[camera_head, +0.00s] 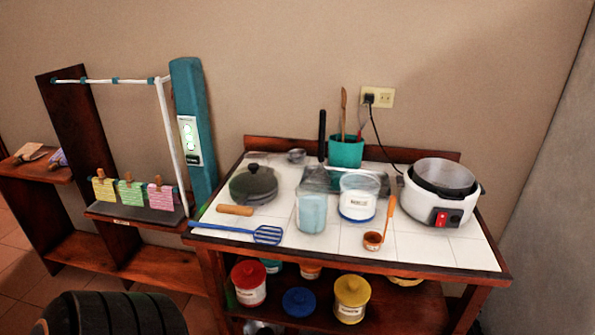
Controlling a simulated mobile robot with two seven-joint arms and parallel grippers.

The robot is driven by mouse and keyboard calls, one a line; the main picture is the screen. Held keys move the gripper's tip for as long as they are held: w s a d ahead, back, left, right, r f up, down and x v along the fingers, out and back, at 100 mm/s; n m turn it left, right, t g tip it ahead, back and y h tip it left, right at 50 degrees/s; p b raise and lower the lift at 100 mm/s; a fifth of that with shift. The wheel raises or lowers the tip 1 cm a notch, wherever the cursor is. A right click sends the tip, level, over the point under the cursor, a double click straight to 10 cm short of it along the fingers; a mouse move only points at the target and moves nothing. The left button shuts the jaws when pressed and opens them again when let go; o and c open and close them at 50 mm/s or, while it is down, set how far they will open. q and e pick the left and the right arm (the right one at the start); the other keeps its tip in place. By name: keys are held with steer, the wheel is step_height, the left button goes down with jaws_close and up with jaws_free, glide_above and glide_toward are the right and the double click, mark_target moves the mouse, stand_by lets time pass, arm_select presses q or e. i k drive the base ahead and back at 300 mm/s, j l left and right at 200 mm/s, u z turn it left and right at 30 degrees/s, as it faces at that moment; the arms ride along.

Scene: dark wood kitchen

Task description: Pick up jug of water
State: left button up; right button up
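A clear jug (311,213) with pale bluish contents stands upright on the white tiled table top, left of the middle of the table's front part. A see-through container with white contents and a label (358,200) stands close to its right. Neither of my grippers is in view, and nothing is seen touching the jug.
A blue slotted spatula (267,235), a wooden-handled tool (235,210) and a lidded pan (254,185) lie left of the jug. An orange-brown scoop (373,240) and a white cooker (440,207) are on the right. A teal utensil pot (345,152) stands behind.

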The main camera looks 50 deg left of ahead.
mark_target(311, 196)
steer(key=k+j, duration=0.1)
steer(key=j, duration=1.1)
steer(key=k+j, duration=0.15)
steer(key=j, duration=0.5)
steer(key=k+j, duration=0.1)
steer(key=j, duration=1.1)
steer(key=k+j, duration=0.15)
steer(key=j, duration=0.45)
